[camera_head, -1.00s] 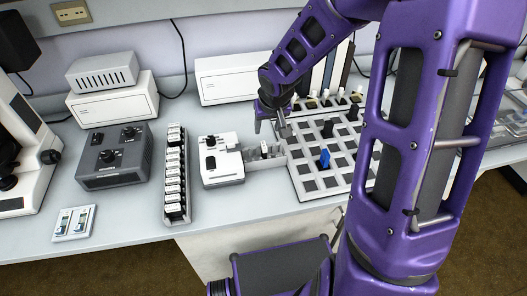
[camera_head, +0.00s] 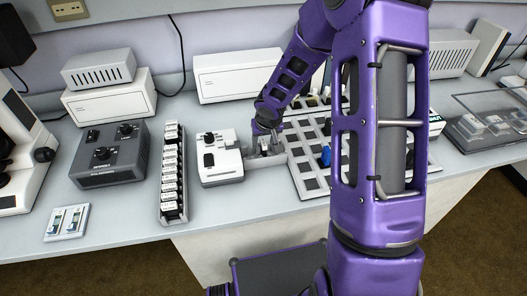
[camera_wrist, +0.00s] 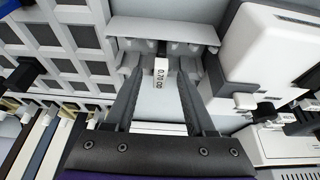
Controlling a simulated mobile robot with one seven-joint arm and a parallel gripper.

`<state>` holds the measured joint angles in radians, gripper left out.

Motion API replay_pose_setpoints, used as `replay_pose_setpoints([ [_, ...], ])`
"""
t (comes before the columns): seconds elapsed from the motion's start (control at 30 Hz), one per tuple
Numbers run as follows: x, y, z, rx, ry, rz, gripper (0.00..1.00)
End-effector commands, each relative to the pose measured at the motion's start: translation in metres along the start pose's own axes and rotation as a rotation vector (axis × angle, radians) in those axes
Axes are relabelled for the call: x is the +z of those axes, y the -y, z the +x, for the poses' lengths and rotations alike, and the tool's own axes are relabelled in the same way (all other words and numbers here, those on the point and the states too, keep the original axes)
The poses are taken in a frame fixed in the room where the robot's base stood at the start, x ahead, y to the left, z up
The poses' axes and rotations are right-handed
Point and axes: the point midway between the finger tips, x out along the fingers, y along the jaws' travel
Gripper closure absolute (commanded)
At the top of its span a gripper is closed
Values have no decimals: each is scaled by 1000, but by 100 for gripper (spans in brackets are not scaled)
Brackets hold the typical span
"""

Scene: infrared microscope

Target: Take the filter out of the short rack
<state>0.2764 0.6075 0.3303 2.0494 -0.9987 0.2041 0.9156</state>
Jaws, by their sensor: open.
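The short rack (camera_head: 277,161) is a small grey holder between a white device and the grid board. In the wrist view, the short rack (camera_wrist: 165,28) runs across the top with several notches. A filter (camera_wrist: 161,69) with a white, number-marked face sits in it near the middle. My gripper (camera_wrist: 159,78) is open, with one finger on each side of the filter. Whether the fingers touch it is unclear. In the head view, my gripper (camera_head: 264,135) is low over the short rack and hides most of the filter.
A white device (camera_head: 219,160) with black knobs stands close on the left of the rack. A long rack (camera_head: 172,216) of several labelled pieces is further left. The grid board (camera_head: 310,186) is close on the right, with a blue piece (camera_head: 326,156) on it.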

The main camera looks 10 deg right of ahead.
Motion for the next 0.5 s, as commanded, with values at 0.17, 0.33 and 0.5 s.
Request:
replay_pose_setpoints([
  [0.17,0,0,0,0,0,0,47],
  [0.33,0,0,-1,0,0,0,77],
  [0.5,0,0,-1,0,0,0,100],
])
